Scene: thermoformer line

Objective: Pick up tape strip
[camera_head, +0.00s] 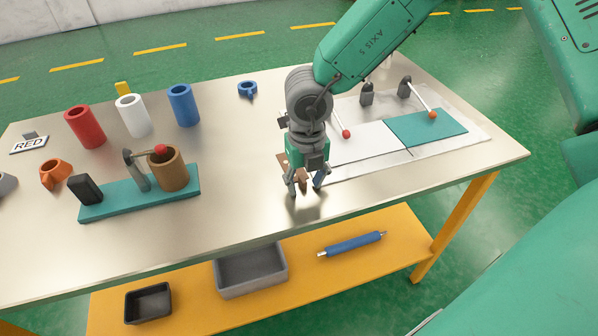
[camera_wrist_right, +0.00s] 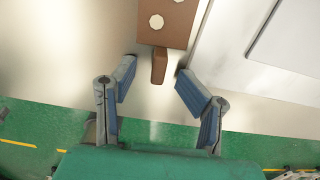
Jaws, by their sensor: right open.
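My right gripper (camera_head: 305,187) points down over the front part of the metal table, left of the pale board. In the right wrist view its two blue-padded fingers (camera_wrist_right: 156,76) are spread apart. A brown block with pale round spots (camera_wrist_right: 170,22) lies ahead of them, and its narrow brown tab (camera_wrist_right: 159,66) reaches back between the fingertips, with a gap on both sides. I cannot tell for certain whether this tab is the tape strip. In the head view the gripper hides most of the brown piece (camera_head: 283,161). My left gripper is not in view.
The pale board (camera_head: 470,143) carries a white sheet (camera_head: 365,144), a teal sheet (camera_head: 445,122) and red-tipped levers. Left on the table stand red (camera_head: 85,127), white (camera_head: 133,116) and blue (camera_head: 183,105) cylinders and a teal-based fixture (camera_head: 120,206). The table's front edge is near the gripper.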

